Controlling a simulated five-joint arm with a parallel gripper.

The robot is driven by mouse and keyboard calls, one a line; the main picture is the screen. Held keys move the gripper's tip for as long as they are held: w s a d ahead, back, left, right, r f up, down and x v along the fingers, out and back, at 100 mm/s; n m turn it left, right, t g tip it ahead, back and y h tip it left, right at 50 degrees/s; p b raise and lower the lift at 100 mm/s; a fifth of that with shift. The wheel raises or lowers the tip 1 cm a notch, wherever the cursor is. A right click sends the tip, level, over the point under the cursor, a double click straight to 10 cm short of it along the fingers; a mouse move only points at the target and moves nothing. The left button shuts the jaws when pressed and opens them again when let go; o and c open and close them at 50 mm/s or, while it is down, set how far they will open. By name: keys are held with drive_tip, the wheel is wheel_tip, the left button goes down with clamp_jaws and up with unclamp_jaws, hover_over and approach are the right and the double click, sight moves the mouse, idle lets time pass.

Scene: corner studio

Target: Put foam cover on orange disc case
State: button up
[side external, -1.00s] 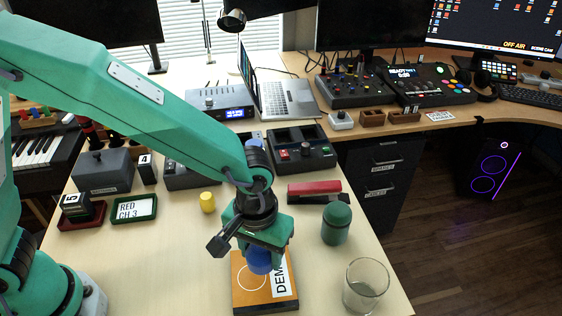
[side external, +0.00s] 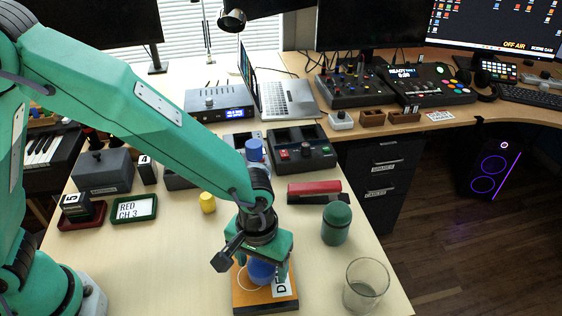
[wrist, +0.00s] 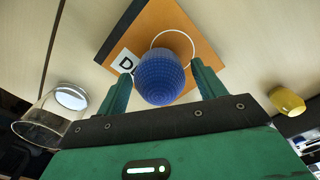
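The orange disc case (side external: 238,296) lies flat on the desk, with a white circle and a partly hidden white label. It also shows in the wrist view (wrist: 150,22). The rounded blue foam cover (side external: 262,271) is between the fingers of my gripper (side external: 264,272), over the case. In the wrist view the blue foam cover (wrist: 160,78) sits between both fingers, which are shut on its sides (wrist: 161,88). It overlaps the edge of the white circle there. Whether its underside touches the case cannot be told.
A clear glass (side external: 367,287) stands right of the case, near the desk edge. A green lidded container (side external: 336,225), a red-and-black stapler-like item (side external: 314,191) and a small yellow piece (side external: 207,202) stand farther back. The desk left of the case is clear.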

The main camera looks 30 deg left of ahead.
drive_tip(key=shift+r, duration=0.1)
wheel_tip(320, 180, up, 12)
idle(1.0)
drive_tip(key=shift+a+r, duration=0.1)
drive_tip(key=a+r+t, duration=0.1)
drive_tip(key=a+r, duration=0.2)
drive_tip(key=a, duration=0.4)
drive_tip(key=a+r+t, duration=0.1)
drive_tip(key=a+r, duration=0.3)
drive_tip(key=a, duration=0.4)
drive_tip(key=s+a+r+m+t, duration=0.1)
drive_tip(key=s+a+t, duration=0.2)
drive_tip(key=s+a, duration=0.4)
drive_tip(key=a, duration=0.4)
drive_tip(key=shift+s+a+r+m, duration=0.2)
drive_tip(key=shift+a+r+m, duration=0.1)
drive_tip(key=shift+m, duration=0.1)
